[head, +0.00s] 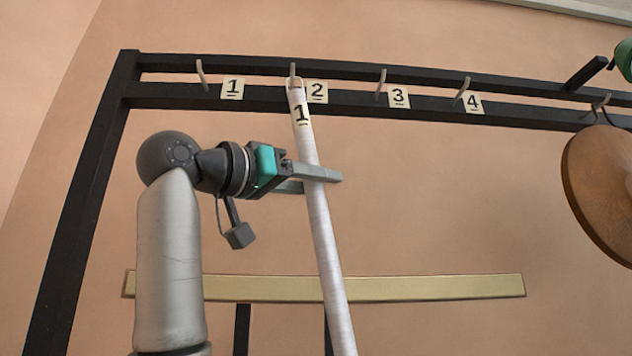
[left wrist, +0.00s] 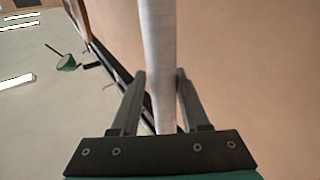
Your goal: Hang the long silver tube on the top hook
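The long silver tube (head: 322,240) bears a label "1" near its top and runs down past the lower edge of the head view, slightly tilted. Its small top loop (head: 300,82) lies at the hook labelled 2 (head: 292,72); I cannot tell if the hook passes through it. My left gripper (head: 318,180) is shut on the tube below its label, one finger in front and one behind. In the left wrist view the tube (left wrist: 158,50) stands between the two fingertips, close against both. The hook labelled 1 (head: 201,75) is bare. My right gripper is out of view.
The black rack (head: 180,95) also has bare hooks labelled 3 (head: 381,82) and 4 (head: 463,88). A round brown disc (head: 590,185) hangs at the right, with a green object (head: 625,60) above it. A pale yellow bar (head: 440,288) crosses lower down behind the tube.

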